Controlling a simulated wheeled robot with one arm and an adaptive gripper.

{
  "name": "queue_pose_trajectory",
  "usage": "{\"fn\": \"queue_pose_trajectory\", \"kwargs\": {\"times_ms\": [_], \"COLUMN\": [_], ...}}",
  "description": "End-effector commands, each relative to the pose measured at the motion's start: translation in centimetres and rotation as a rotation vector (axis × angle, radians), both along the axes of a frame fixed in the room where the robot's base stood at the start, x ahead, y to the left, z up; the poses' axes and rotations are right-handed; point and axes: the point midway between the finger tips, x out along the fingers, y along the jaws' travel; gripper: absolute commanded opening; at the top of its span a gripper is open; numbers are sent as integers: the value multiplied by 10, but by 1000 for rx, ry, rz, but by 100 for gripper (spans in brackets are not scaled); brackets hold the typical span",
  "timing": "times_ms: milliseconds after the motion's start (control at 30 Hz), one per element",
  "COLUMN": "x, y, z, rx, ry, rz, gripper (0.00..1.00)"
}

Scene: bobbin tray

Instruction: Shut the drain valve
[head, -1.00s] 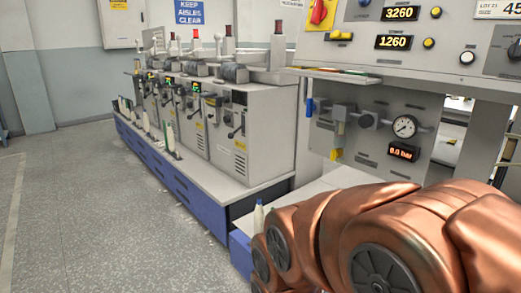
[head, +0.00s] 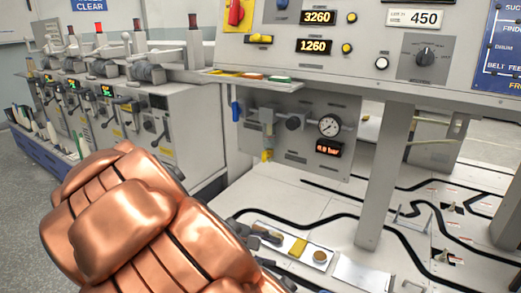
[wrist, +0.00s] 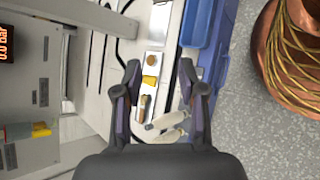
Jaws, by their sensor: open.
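A small air filter unit (head: 267,125) is mounted on the grey panel under the console, with a yellow part (head: 267,155) at its lower end that looks like the drain valve. Whether it is open or shut is too small to tell. In the wrist view the yellow part (wrist: 41,129) is at the far left, beside the clear bowl. My gripper (wrist: 160,65) is open and empty, pointing down over the bench and apart from the unit. In the head view my copper arm hides most of it.
A blue lever (head: 235,110), a gauge (head: 330,125) and a pressure display (head: 329,149) share the panel. Below my gripper lies a white tray (wrist: 154,38) with small items. A blue bin (wrist: 198,24) is near it. A post (head: 383,190) stands right of the panel.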

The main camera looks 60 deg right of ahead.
Motion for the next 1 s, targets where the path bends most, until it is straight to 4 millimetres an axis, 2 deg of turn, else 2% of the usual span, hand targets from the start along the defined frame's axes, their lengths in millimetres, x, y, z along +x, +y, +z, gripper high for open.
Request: {"fn": "queue_pose_trajectory", "kwargs": {"times_ms": [33,233,400,500,667,800,1000], "x": [5,37,74,101,147,180,209], "y": [-21,-91,-140,-164,-193,-209,-216], "z": [20,69,97,105,100,81,54], "rx": [-50,-216,-308,-343,-364,-355,-333], "ry": [52,253,450,564,746,880,984], "rz": [23,165,314,415,594,741,880], "gripper": [41,41,41,41,41,41,41]}}
